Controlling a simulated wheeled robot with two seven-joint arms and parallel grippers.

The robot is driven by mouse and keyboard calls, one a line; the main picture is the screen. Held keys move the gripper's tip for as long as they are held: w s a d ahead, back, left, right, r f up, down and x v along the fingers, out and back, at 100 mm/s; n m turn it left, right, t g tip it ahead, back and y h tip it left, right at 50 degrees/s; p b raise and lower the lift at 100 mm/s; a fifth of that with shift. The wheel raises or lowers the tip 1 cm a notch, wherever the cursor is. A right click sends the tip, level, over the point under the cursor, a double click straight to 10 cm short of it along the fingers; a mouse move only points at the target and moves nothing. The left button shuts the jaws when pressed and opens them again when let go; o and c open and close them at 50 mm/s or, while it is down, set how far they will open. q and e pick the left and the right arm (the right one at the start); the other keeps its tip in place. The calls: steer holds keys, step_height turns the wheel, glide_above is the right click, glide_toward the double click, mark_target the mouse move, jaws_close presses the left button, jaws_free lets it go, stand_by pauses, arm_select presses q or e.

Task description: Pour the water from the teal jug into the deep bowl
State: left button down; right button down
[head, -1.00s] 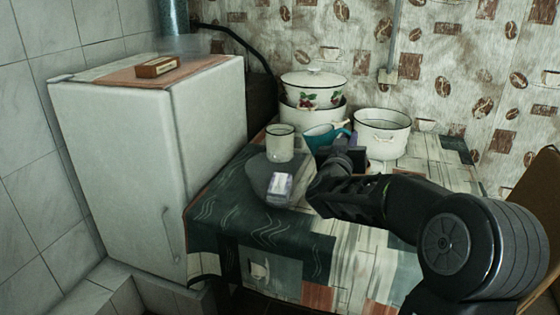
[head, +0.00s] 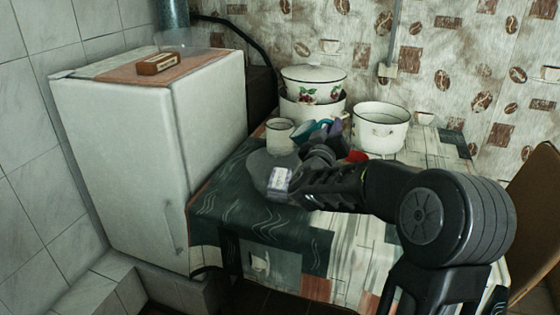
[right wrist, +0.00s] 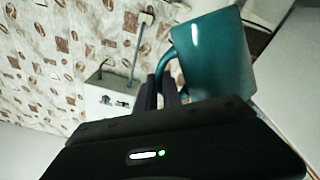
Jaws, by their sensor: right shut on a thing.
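My right gripper (right wrist: 160,92) is shut on the handle of the teal jug (right wrist: 212,58). In the head view the teal jug (head: 303,131) is tilted to the left, its mouth close to the rim of a deep cream vessel with a dark rim (head: 279,138), which I take for the deep bowl. My arm partly covers the jug. I cannot see any water, nor whether any is flowing. The right gripper's fingertips are hidden in the head view. My left gripper is not in view.
A large white pot (head: 380,130) stands to the right. A lidded, cherry-patterned pot (head: 313,84) sits atop another pot behind. A purple item (head: 335,128) and a red item (head: 357,157) show around my arm. The table's left front is clear.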

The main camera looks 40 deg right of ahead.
mark_target(317, 126)
steer(key=shift+w+a+r+n, duration=0.1)
steer(key=shift+w+a+n, duration=0.1)
steer(key=shift+n, duration=0.2)
steer(key=shift+w+a+n+t+p, duration=0.25)
steer(key=shift+n+p, duration=0.1)
steer(key=shift+n, duration=0.35)
steer(key=shift+w+a+n+t+p, duration=0.2)
steer(key=shift+n+t+p, duration=0.1)
steer(key=shift+n, duration=0.4)
steer(key=shift+w+a+n, duration=0.2)
steer(key=shift+w+n, duration=0.1)
steer(key=shift+n, duration=0.4)
steer(key=shift+w+a+f+n+t+p, duration=0.15)
steer(key=shift+w+a+n+p, duration=0.15)
steer(key=shift+n, duration=0.3)
steer(key=shift+w+a+f+n+t+p, duration=0.1)
steer(key=shift+w+a+n+p, duration=0.1)
steer(key=shift+n+p, duration=0.3)
steer(key=shift+w, duration=0.1)
